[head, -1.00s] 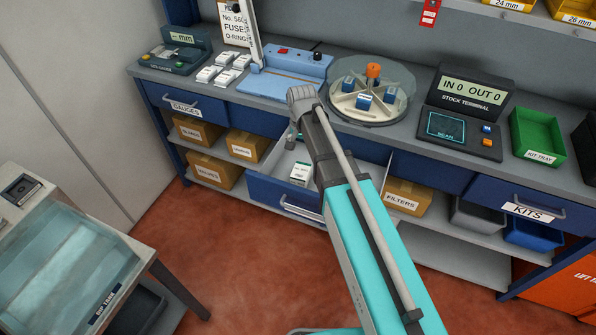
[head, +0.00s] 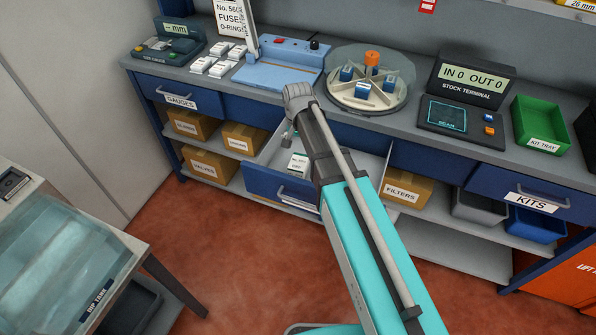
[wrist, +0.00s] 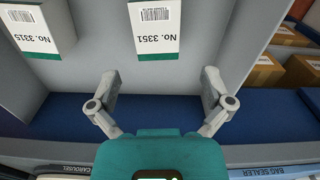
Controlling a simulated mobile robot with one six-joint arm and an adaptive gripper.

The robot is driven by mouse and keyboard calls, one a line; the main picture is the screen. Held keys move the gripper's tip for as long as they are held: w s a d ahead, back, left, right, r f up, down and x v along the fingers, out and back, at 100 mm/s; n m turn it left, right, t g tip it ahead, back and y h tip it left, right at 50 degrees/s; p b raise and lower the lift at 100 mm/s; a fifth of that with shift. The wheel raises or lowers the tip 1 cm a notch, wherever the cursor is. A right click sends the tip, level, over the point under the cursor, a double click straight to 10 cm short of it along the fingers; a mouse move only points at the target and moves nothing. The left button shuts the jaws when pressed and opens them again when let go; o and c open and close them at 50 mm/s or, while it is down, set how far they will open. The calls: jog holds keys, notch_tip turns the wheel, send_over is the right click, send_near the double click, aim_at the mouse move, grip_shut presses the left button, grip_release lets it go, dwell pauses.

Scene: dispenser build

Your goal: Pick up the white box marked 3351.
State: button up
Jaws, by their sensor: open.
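The white box marked 3351 (wrist: 154,30) lies in the open drawer, its label upside down in the wrist view, with a green band along one edge. A second white box marked 3315 (wrist: 34,32) lies to its left in that view. In the head view a white and green box (head: 298,163) shows in the drawer (head: 270,185), partly behind my arm; its number is too small to read. My gripper (wrist: 157,82) is open and empty, its fingers spread below box 3351 in the wrist view, apart from it. In the head view the fingers are mostly hidden by my arm.
The drawer walls surround the boxes. The bench above carries a blue sealer (head: 283,68), a round carousel (head: 370,85), a stock terminal (head: 465,95) and a green kit tray (head: 541,125). Cardboard boxes (head: 245,138) stand on the lower shelf. A dip tank (head: 70,250) stands at left.

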aim_at(299, 160)
jog(key=shift+f+b, duration=2.25)
jog(key=shift+f, duration=0.35)
jog(key=shift+f, duration=0.1)
jog(key=shift+d+f+b, duration=0.2)
jog(key=shift+f+b, duration=2.3)
jog(key=shift+b, duration=0.1)
jog(key=c, duration=1.1)
jog(key=shift+c, duration=0.2)
jog(key=shift+r, duration=0.25)
notch_tip(299, 160, up, 10)
jog(key=p, duration=1)
jog(key=shift+f, duration=0.2)
